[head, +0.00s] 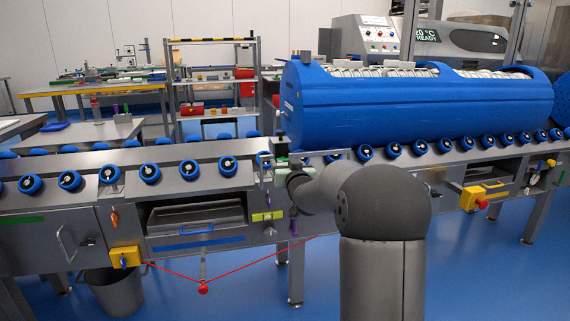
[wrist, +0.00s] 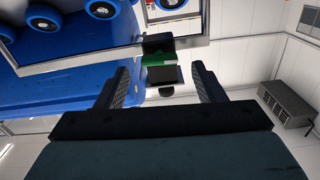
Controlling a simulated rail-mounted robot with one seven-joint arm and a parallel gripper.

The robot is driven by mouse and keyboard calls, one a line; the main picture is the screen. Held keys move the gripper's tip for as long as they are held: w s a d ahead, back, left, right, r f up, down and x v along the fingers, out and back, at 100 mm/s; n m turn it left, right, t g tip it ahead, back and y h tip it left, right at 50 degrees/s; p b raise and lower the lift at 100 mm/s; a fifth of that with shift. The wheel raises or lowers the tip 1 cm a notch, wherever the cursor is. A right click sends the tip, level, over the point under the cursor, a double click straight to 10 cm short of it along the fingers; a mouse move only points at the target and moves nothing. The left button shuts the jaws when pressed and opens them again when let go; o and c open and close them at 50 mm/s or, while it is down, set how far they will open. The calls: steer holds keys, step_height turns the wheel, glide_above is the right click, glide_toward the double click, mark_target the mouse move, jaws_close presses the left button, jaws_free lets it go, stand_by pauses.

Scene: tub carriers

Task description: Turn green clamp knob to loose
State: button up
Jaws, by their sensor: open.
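In the wrist view my gripper (wrist: 161,68) is open, with one dark finger on each side of the picture's middle. A small green part (wrist: 158,57) with a black block above it shows between and beyond the fingertips; it looks like the green clamp knob. A dark block is also there below the green part. I see no contact between the fingers and the green part. In the head view my gripper (head: 276,175) is at the front of the metal rail, left of the blue tub, small and partly hidden by my arm. The knob's setting cannot be read.
The big blue tub (head: 400,105) lies on the rail behind my arm. Blue rollers (head: 189,170) line the rail (head: 130,160). A metal bar (wrist: 100,60) crosses near the fingertips in the wrist view. A red cord with a handle (head: 203,287) hangs below the rail.

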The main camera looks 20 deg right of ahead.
mark_target(284, 160)
steer(key=shift+w+d, duration=0.15)
steer(key=shift+w, duration=0.6)
steer(key=shift+w+d, duration=0.15)
steer(key=shift+w, duration=0.6)
steer(key=shift+c, duration=0.3)
steer(key=c, duration=0.9)
steer(key=shift+f+n+b, duration=0.15)
steer(key=shift+n+b, duration=0.15)
steer(key=shift+b, duration=0.45)
steer(key=o, duration=1)
steer(key=shift+c, duration=0.2)
steer(key=shift+s, duration=0.1)
steer(key=s+a+p, duration=0.2)
steer(key=s+a, duration=0.1)
steer(key=s, duration=1.4)
